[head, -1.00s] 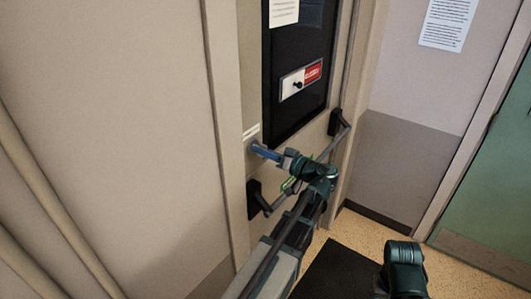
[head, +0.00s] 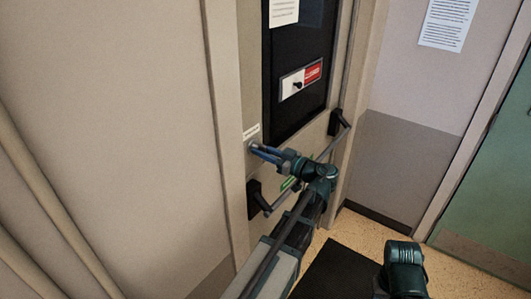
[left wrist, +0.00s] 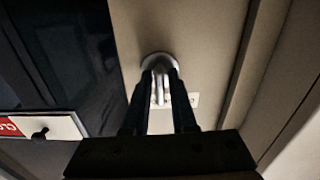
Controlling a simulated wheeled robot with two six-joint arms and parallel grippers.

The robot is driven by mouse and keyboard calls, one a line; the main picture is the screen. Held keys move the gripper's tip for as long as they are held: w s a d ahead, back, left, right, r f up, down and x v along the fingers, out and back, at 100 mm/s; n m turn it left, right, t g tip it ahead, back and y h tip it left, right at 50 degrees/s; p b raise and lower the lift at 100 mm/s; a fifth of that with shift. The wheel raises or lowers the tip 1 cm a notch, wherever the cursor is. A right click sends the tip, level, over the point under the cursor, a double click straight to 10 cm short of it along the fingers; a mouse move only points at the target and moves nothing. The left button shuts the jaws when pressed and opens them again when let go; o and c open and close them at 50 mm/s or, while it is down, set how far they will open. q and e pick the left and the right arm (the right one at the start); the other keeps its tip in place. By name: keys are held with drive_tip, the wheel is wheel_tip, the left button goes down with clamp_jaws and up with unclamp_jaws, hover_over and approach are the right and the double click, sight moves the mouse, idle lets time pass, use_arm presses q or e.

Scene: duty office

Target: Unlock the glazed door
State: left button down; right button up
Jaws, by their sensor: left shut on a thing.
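The glazed door (head: 318,143) stands ahead in the head view, with a dark glass panel (head: 285,118) in a beige frame. A round metal lock fitting (left wrist: 157,61) shows on the door in the left wrist view, with a small pale metal turn piece (left wrist: 158,90) standing out from it. My left gripper (head: 255,148) is shut on this turn piece; its two fingers (left wrist: 161,78) lie on either side of it. In the head view the fingers mostly hide the lock. The door looks closed. My right gripper is not in view; only part of my right arm shows.
A push bar (head: 322,155) with black end brackets crosses the door below and behind my left wrist. A red and white sign plate (head: 301,79) with a dark knob is above. A dark mat (head: 335,270) lies on the floor. A green door (head: 497,190) is at right.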

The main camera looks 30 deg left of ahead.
use_arm(q)
drive_tip(key=c, duration=0.9)
unclamp_jaws()
drive_tip(key=shift+s+d, duration=0.2)
drive_tip(key=shift+d, duration=2.05)
drive_tip(key=shift+s+d, duration=0.15)
drive_tip(key=shift+d, duration=2.1)
drive_tip(key=s+d+f+m+h, duration=0.3)
drive_tip(key=d+f+m+h, duration=0.15)
drive_tip(key=f, duration=0.25)
drive_tip(key=s+d+f+m+h, duration=0.3)
drive_tip(key=d+f+m, duration=0.15)
drive_tip(key=f, duration=0.25)
drive_tip(key=s+d+f+m+h, duration=0.2)
drive_tip(key=s+d+m+h, duration=0.1)
drive_tip(key=d, duration=0.3)
drive_tip(key=s+d+f+m+g+h, duration=0.1)
drive_tip(key=s+d+f+m+h, duration=0.2)
drive_tip(key=d+m, duration=0.2)
drive_tip(key=s+d+f+m+h, duration=0.3)
drive_tip(key=s+d+m, duration=0.1)
drive_tip(key=d, duration=0.2)
drive_tip(key=shift+s+d, duration=0.1)
drive_tip(key=shift+d, duration=0.2)
